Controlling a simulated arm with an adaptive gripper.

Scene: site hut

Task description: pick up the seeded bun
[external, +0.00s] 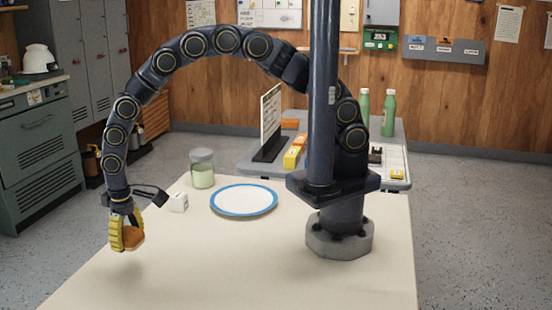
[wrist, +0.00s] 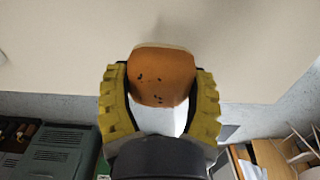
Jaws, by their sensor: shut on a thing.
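My gripper (external: 127,236) has yellow ridged fingers and is at the left side of the table in the external view. It is shut on the seeded bun (external: 134,236), which is brown-orange. In the wrist view the bun (wrist: 160,76) shows a few dark specks and sits between the two yellow fingers of my gripper (wrist: 160,90). The bun appears to be held above the table's left edge area. How far it is above the surface I cannot tell exactly.
A white plate with a blue rim (external: 244,200) lies on the cream table (external: 250,265). A second table (external: 228,158) with bottles (external: 388,113) stands behind. The table's front is clear.

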